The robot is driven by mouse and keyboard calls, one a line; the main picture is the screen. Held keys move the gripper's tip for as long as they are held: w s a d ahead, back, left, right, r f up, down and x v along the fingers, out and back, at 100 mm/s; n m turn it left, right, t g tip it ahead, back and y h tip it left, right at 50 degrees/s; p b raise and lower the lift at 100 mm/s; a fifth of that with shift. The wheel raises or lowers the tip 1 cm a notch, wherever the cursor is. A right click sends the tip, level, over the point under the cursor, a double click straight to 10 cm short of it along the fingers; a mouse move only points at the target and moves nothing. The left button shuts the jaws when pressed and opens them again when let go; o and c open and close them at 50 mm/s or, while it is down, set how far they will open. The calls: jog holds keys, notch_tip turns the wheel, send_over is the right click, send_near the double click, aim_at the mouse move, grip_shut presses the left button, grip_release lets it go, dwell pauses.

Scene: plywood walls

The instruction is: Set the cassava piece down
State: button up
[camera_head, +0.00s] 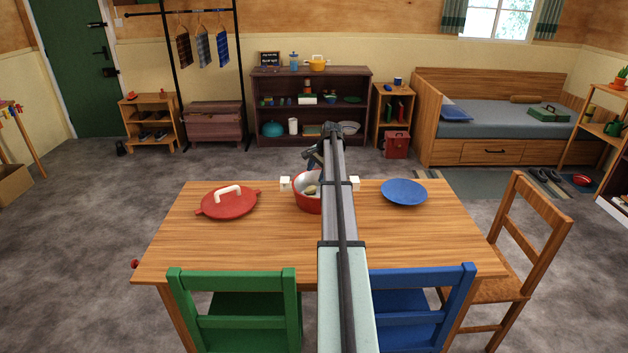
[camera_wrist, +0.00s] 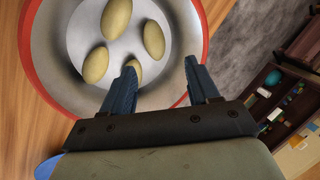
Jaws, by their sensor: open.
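A red pot (camera_head: 303,206) with white handles and a silvery inside stands on the wooden table, partly hidden behind my arm in the head view. In the wrist view the pot (camera_wrist: 205,22) fills the upper left and holds several yellowish cassava pieces (camera_wrist: 115,18) lying apart on its bottom. My gripper (camera_wrist: 160,68) is open over the pot's near side, with nothing between its fingers. One cassava piece (camera_wrist: 135,69) lies by the left fingertip and is partly covered by it. I cannot tell the height of the fingertips above the pot bottom.
A red lid (camera_head: 228,203) with a white handle lies left of the pot on the table (camera_head: 200,250). A blue plate (camera_head: 404,192) lies to the right. Green (camera_head: 232,280) and blue (camera_head: 425,280) chairs stand at the near edge. The table's front is largely clear.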

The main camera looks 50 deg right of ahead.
jog(key=v, duration=0.6)
jog(key=shift+r, duration=0.25)
